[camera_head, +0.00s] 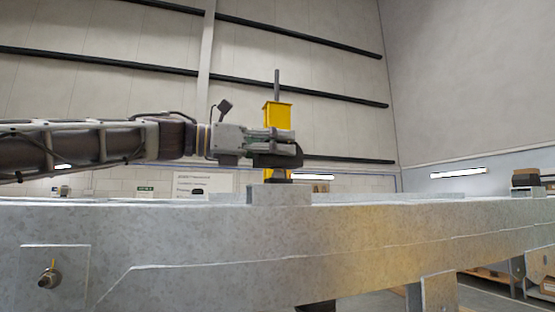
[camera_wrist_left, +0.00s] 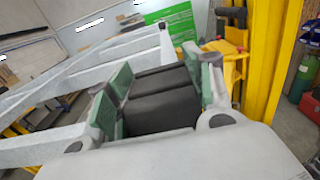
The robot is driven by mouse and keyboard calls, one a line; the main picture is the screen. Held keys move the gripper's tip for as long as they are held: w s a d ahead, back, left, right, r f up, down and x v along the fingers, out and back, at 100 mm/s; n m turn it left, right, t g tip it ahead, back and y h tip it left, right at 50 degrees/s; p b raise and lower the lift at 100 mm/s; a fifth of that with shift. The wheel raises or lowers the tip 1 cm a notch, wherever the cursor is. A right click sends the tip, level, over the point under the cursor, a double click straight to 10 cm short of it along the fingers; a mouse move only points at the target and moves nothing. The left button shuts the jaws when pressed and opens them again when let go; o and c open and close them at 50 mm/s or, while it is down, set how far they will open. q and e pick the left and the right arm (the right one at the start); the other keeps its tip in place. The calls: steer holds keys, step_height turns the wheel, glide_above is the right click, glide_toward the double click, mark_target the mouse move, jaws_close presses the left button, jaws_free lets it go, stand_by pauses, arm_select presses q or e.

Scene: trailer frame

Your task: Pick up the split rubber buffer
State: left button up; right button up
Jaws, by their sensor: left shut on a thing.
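The split rubber buffer (camera_wrist_left: 165,102) is a black block with a seam across it. In the left wrist view it sits between the green-padded fingers of my left gripper (camera_wrist_left: 160,95), which is shut on it. In the head view my left gripper (camera_head: 276,145) reaches in from the left, above the galvanized trailer frame (camera_head: 180,235). The dark buffer (camera_head: 284,158) shows at its fingertips, partly hidden by the fingers. My right gripper is in neither view.
A yellow post (camera_head: 278,115) with a grey rod stands right behind my left gripper. A dark block (camera_head: 526,180) sits at the far right. A round fitting (camera_head: 49,278) sticks out of the frame's front plate. The air above the frame is mostly clear.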

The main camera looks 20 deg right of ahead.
arm_select(q)
steer(key=shift+r, duration=3.15)
